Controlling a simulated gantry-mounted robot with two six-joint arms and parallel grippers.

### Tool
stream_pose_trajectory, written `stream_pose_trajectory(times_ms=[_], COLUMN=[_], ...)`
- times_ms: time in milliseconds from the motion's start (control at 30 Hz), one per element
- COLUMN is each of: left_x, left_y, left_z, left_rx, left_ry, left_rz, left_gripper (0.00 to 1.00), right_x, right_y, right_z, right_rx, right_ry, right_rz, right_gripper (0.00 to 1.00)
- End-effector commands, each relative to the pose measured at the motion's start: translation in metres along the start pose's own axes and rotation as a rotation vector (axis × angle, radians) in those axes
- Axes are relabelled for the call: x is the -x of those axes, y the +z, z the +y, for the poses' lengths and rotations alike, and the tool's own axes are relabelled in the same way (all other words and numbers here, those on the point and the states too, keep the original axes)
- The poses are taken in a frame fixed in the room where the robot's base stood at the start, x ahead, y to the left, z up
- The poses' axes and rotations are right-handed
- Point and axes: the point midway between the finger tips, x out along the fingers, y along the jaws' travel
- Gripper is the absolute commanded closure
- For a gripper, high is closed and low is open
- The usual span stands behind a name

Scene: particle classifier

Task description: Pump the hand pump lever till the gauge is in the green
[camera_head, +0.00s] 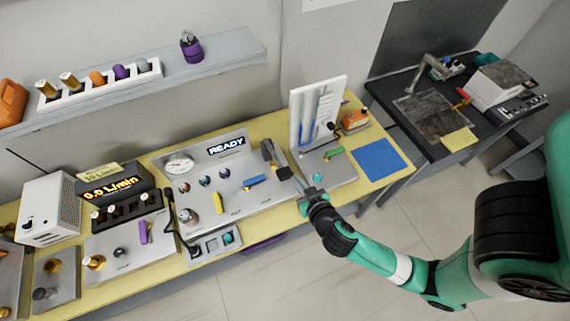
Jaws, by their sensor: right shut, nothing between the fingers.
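The round white gauge (178,165) sits at the left of the grey panel. It is too small to read its needle or any green zone. A grey bar with a dark end (268,152) rises at the panel's right end and looks like the pump lever. My right gripper (297,181) is shut and empty, reaching in from the right close to this bar. I cannot tell whether they touch, because the two overlap in this view. My left gripper is not in view.
A READY display (226,147) tops the panel, with a blue lever (255,181) and a yellow lever (217,203) below. A green-handled valve (333,153) and a white board (316,110) stand to the right. A blue mat (379,160) is clear.

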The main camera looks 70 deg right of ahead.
Motion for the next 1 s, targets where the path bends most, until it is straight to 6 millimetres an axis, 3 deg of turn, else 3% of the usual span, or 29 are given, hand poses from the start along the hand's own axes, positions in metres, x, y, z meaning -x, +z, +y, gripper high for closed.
stream_pose_trajectory(times_ms=[300,433,800,900,1000], left_x=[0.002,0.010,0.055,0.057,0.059], left_y=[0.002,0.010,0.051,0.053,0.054], left_z=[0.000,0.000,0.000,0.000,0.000], left_rx=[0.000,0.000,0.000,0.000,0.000], left_ry=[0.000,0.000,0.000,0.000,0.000], left_rz=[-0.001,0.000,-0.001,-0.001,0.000], left_gripper=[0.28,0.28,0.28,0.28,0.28], right_x=[-0.001,-0.011,-0.084,-0.103,-0.106], right_y=[0.001,0.005,0.007,0.003,0.020], right_z=[0.000,0.000,0.001,0.001,0.000], right_rx=[-0.001,-0.004,-0.005,-0.003,0.003], right_ry=[0.000,0.003,0.004,0.003,0.000], right_rz=[0.001,0.001,0.005,0.003,-0.003], right_gripper=[1.00,1.00,1.00,1.00,1.00])
